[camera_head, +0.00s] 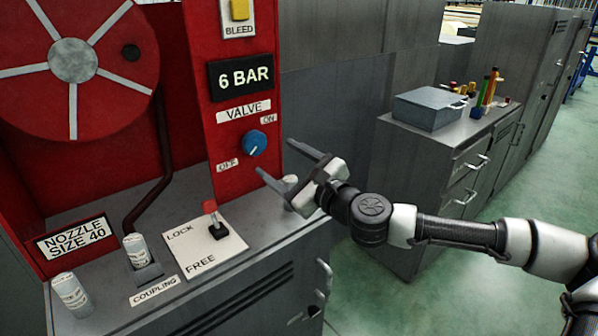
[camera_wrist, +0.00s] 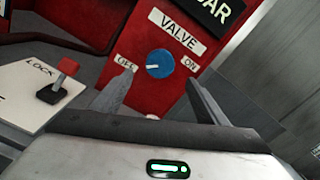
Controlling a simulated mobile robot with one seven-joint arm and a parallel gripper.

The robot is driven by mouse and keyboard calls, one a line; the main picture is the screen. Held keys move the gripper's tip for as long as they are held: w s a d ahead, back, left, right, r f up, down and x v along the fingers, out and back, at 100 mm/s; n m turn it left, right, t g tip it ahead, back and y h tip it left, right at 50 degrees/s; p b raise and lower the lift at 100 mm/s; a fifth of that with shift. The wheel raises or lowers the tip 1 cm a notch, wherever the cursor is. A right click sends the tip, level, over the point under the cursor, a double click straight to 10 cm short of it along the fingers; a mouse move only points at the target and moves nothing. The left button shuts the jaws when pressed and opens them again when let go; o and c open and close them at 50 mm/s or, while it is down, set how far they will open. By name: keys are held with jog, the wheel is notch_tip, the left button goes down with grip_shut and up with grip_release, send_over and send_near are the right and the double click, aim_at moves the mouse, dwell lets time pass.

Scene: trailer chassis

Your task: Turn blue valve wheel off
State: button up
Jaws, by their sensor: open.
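The blue valve wheel (camera_head: 254,143) is a round knob on the red panel, under the VALVE label, with OFF at its lower left and ON at its upper right. A pale pointer mark shows on its face, and in the head view it lies toward the lower left part of the knob. In the wrist view the knob (camera_wrist: 159,64) is ahead, between the two fingers. My gripper (camera_head: 275,160) is open and empty, to the right of the knob and apart from it. Its fingers (camera_wrist: 155,90) point toward the panel.
A red-handled LOCK/FREE lever (camera_head: 212,220) stands on the bench left of my gripper. Two grey cylinders (camera_head: 135,250) (camera_head: 72,294) stand farther left. A red reel (camera_head: 75,60) is at upper left. A grey cabinet (camera_head: 430,180) with a box and tools is at the right.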

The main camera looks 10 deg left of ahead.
jog(key=v, duration=0.6)
jog(key=shift+s+d, duration=0.2)
jog(key=shift+d, duration=0.05)
